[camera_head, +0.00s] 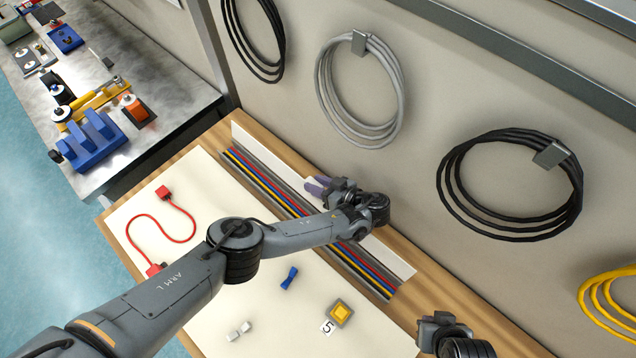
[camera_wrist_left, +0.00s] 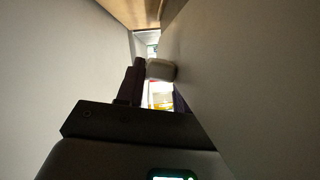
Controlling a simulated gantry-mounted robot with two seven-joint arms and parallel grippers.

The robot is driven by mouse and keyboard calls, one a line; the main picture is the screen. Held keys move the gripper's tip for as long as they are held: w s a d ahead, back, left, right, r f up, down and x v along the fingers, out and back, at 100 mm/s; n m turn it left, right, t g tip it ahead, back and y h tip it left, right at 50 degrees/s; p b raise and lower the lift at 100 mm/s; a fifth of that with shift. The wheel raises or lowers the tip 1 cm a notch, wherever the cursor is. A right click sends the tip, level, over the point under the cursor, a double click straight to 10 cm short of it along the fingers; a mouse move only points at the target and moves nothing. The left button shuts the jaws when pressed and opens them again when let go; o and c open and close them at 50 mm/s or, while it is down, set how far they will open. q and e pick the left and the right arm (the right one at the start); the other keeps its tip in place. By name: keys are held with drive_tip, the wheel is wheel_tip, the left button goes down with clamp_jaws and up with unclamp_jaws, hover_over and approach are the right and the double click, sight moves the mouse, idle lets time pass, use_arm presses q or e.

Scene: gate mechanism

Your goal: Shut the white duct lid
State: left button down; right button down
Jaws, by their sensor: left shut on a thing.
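The white duct lid (camera_head: 392,254) is a long strip standing raised along the back edge of the duct (camera_head: 262,176). The duct is open, and red, blue, yellow and dark wires show along it. My left gripper (camera_head: 317,187) is at the lid near its middle, shut on it; my forearm and wrist hide part of the lid and duct. In the left wrist view a small pale block (camera_wrist_left: 160,69) shows at the dark fingers, between large pale surfaces. My right gripper (camera_head: 433,328) is at the bottom, away from the lid; its jaws are unclear.
On the pale board lie a red cable (camera_head: 162,218), a blue clip (camera_head: 289,278), a yellow button block (camera_head: 340,313) and small white pieces (camera_head: 239,330). Coiled cables (camera_head: 361,92) hang on the wall behind. A metal bench (camera_head: 150,75) stands left.

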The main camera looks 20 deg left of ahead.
sight(311, 202)
use_arm(q)
drive_tip(key=shift+s+r+p, duration=0.1)
drive_tip(key=shift+r+p, duration=0.05)
drive_tip(key=shift+p, duration=0.15)
drive_tip(key=shift+s+r+p, duration=0.15)
drive_tip(key=shift+r+p, duration=0.05)
drive_tip(key=shift+p, duration=0.3)
drive_tip(key=s+n+p, duration=0.1)
drive_tip(key=p, duration=0.2)
drive_tip(key=s+a+n+t+p, duration=0.1)
drive_tip(key=p, duration=0.2)
drive_tip(key=shift+s+a+r+t+h, duration=0.15)
drive_tip(key=shift+s+r+t+h, duration=0.15)
drive_tip(key=shift+r, duration=0.1)
drive_tip(key=shift+s+a+f+n+t+p, duration=0.2)
drive_tip(key=shift+s+n+t+p, duration=0.15)
drive_tip(key=shift+n+p, duration=0.5)
drive_tip(key=shift+s+a+f+h+p, duration=0.1)
drive_tip(key=shift+s+f+h+p, duration=0.1)
drive_tip(key=shift+h+p, duration=0.15)
